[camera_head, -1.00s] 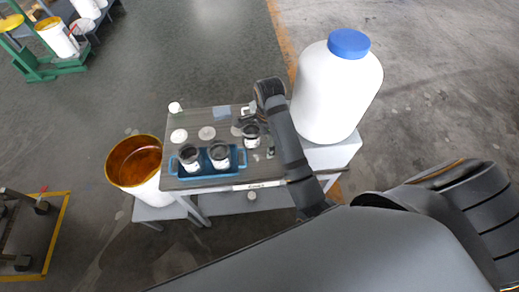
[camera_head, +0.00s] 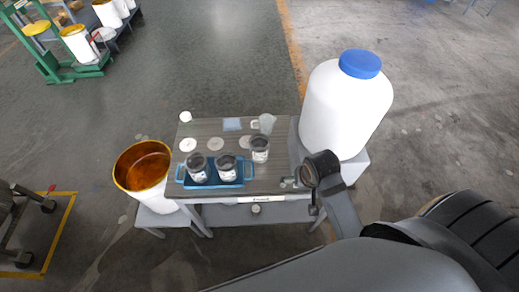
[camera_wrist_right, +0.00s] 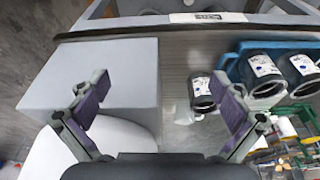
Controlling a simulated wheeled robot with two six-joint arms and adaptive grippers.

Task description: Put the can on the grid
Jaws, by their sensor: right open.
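A dark-topped can (camera_head: 260,149) with a white label stands upright on the table (camera_head: 290,172), right of the blue tray (camera_head: 249,172). In the right wrist view this can (camera_wrist_right: 202,92) shows beside the right-hand finger, apart from the gripper. Two similar cans, a left one (camera_head: 197,168) and a right one (camera_head: 226,167), stand in the tray. My right gripper (camera_wrist_right: 163,103) is open and empty; in the head view its arm ends over the table's front right corner, the fingers hardly visible. I cannot make out a grid clearly. My left gripper is not in view.
A big white container with a blue cap (camera_head: 345,105) stands right of the table. A bucket of amber liquid (camera_head: 143,166) stands left. White discs (camera_head: 215,144), a pale blue square (camera_head: 233,124) and a clear cup (camera_head: 267,123) are on the table's back half.

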